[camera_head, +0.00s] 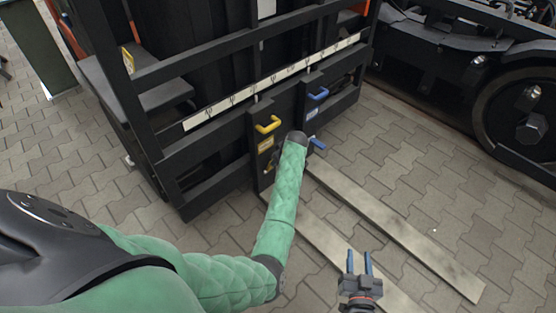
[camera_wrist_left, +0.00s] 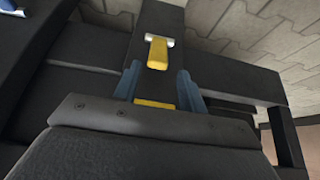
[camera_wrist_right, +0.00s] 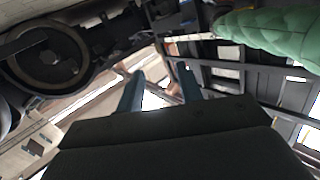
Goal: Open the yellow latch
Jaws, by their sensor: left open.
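A yellow handle (camera_head: 268,125) sits high on a black upright of the rack. Below it are a yellow label (camera_head: 265,145) and a second, lower yellow handle (camera_head: 268,167), partly hidden by my left arm. In the left wrist view, one yellow handle (camera_wrist_left: 158,52) shows just past my left gripper (camera_wrist_left: 159,84). That gripper is open, its blue fingers on either side of the upright, with a yellow patch (camera_wrist_left: 155,104) between them. I see no grip on a handle. My right gripper (camera_head: 359,262) is open and empty, apart from the rack.
Blue handles (camera_head: 318,95) (camera_head: 317,143) are on the neighbouring upright, close to my left wrist. Long pale fork bars (camera_head: 400,232) run along the paving from the rack. A dark bogie with a wheel (camera_head: 525,118) stands at the right.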

